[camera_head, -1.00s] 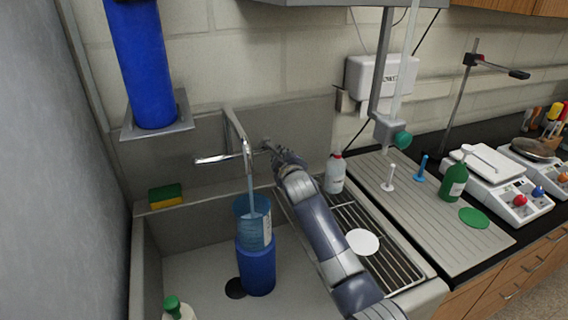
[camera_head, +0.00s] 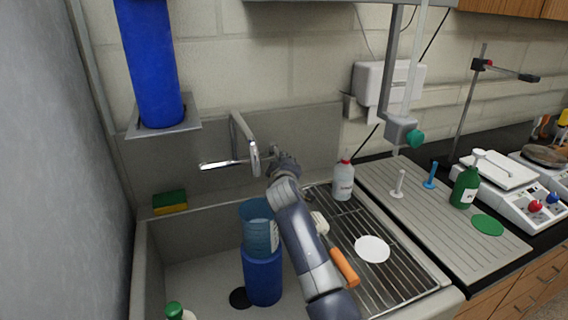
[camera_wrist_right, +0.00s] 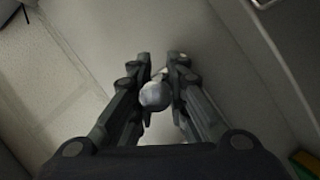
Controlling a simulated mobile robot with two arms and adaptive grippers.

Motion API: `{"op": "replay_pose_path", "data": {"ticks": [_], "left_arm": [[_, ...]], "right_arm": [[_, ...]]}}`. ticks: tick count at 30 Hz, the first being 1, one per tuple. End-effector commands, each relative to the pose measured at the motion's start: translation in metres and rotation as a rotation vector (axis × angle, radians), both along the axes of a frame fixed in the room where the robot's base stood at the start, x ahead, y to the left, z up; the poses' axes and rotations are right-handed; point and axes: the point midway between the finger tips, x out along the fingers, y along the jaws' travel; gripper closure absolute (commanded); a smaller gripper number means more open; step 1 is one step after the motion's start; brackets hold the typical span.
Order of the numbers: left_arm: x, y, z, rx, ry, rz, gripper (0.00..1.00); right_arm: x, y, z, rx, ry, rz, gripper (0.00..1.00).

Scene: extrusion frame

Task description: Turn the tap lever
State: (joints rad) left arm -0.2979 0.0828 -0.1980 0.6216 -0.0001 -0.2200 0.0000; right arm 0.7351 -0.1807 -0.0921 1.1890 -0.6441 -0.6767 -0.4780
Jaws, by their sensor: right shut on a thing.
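The chrome tap (camera_head: 247,135) stands against the sink's back panel, with its spout tip above a clear blue beaker (camera_head: 258,228). One tap lever (camera_head: 217,164) points left. My right gripper (camera_head: 274,160) is at the lever on the right side, which it mostly hides in the head view. In the wrist view, my right gripper (camera_wrist_right: 158,92) is shut on a rounded, shiny end of the tap lever (camera_wrist_right: 155,95). No water stream shows below the spout. The beaker stands on a blue cylinder (camera_head: 262,276) in the sink. My left gripper is out of view.
A drying rack (camera_head: 400,275) right of my arm holds a white disc (camera_head: 372,249), an orange-handled brush (camera_head: 344,267) and a red-capped bottle (camera_head: 343,182). A sponge (camera_head: 170,201) lies on the left ledge. A large blue cylinder (camera_head: 150,65) stands on a wall shelf.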

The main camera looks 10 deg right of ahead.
Motion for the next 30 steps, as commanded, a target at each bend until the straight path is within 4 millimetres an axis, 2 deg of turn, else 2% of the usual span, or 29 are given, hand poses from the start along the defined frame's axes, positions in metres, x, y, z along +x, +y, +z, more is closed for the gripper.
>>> {"op": "replay_pose_path", "data": {"ticks": [1,3,4,17,30], "left_arm": [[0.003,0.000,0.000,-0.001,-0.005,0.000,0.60],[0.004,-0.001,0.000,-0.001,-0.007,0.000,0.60],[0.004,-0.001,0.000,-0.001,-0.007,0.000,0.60],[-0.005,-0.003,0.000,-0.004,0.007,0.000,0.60],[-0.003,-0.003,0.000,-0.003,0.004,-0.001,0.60]], "right_arm": [[0.000,0.000,-0.002,0.001,0.004,0.000,0.84],[0.000,0.000,-0.002,0.000,0.004,0.000,0.68],[0.000,0.000,-0.001,0.000,0.003,0.001,0.65],[-0.004,0.001,0.000,0.000,0.000,0.000,0.65],[-0.051,0.011,0.010,0.002,0.001,0.002,0.65]]}}
